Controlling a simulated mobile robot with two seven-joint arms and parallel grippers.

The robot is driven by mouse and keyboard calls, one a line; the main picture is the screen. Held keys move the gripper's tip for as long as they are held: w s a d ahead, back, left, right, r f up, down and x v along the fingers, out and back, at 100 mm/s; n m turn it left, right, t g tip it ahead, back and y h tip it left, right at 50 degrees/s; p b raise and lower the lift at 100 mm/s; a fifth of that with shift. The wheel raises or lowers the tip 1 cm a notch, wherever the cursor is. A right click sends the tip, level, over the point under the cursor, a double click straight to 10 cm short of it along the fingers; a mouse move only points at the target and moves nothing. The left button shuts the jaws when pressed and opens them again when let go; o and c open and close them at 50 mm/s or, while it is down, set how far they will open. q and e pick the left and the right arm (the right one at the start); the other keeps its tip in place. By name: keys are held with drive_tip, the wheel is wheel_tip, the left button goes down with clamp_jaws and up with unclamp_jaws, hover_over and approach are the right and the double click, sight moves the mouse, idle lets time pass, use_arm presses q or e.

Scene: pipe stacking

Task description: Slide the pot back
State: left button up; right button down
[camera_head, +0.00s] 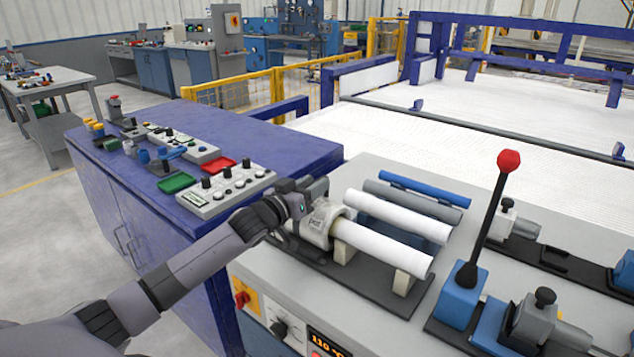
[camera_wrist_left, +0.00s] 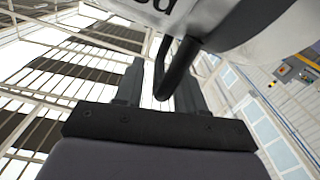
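The pot (camera_head: 318,226) is a pale cylinder with dark lettering, around the left end of a white pipe (camera_head: 383,247) on the bench. It also shows at the top of the left wrist view (camera_wrist_left: 255,25), with a black curved handle (camera_wrist_left: 172,72). My left gripper (camera_head: 298,200) is at the pot's upper left side. In the left wrist view its two fingers (camera_wrist_left: 160,88) stand apart with the handle between or just ahead of them, nearer the right finger. A gap shows beside the left finger. My right gripper is not in view.
White (camera_head: 398,215), grey (camera_head: 413,199) and blue (camera_head: 425,188) pipes lie behind the pot. A red-knobbed lever (camera_head: 490,215) and clamps stand to the right. A blue cabinet (camera_head: 260,148) with control boxes is at the left. A temperature display (camera_head: 328,343) is in front.

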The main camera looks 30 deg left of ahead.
use_arm(q)
drive_tip(key=shift+w+d, duration=0.1)
drive_tip(key=shift+w, duration=0.85)
clamp_jaws()
drive_tip(key=a, duration=1)
drive_tip(key=shift+w+a, duration=0.3)
drive_tip(key=shift+w, duration=0.05)
drive_tip(key=shift+r, duration=0.1)
unclamp_jaws()
